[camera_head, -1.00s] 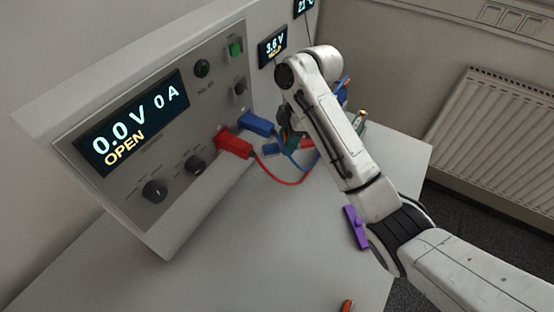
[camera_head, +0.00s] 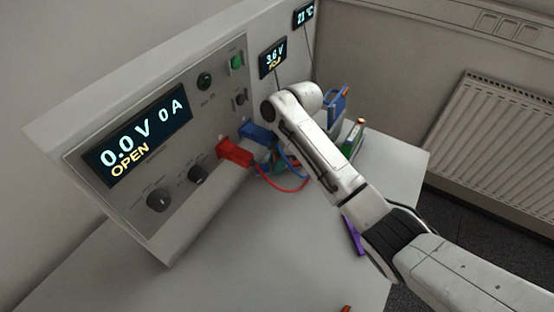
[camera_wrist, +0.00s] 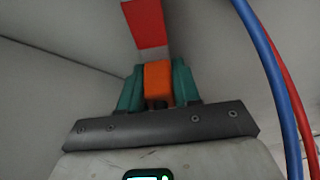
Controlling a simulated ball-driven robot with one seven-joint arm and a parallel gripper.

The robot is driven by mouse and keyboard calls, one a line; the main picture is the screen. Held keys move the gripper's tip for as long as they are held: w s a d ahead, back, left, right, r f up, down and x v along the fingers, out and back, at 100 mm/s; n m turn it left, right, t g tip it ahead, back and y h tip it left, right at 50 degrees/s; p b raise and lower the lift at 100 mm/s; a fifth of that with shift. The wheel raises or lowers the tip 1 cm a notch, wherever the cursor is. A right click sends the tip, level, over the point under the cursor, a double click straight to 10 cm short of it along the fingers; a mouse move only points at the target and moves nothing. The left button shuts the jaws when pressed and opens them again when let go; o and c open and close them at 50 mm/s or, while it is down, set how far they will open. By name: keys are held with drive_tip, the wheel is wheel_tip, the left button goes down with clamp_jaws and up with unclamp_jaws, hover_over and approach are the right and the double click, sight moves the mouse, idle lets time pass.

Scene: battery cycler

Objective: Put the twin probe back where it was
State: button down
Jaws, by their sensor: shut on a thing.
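My gripper (camera_wrist: 158,72) has its teal fingers shut on an orange block (camera_wrist: 158,84), which looks like the body of the twin probe. The orange block fills the space between the fingers in the wrist view. In the head view my gripper (camera_head: 277,166) is low by the cycler's front panel, behind the red and blue leads, and mostly hidden by my arm. The probe cannot be made out there, and its tips are hidden. A small meter (camera_head: 272,59) reads 3.6 V with a thin lead hanging below it.
A red plug (camera_head: 235,152) and a blue plug (camera_head: 258,134) sit in the panel with looping leads. A blue holder (camera_head: 338,105) and a green upright thing (camera_head: 354,138) stand behind my arm.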

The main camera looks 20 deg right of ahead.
drive_tip(key=c, duration=0.8)
unclamp_jaws()
drive_tip(key=v, duration=1.2)
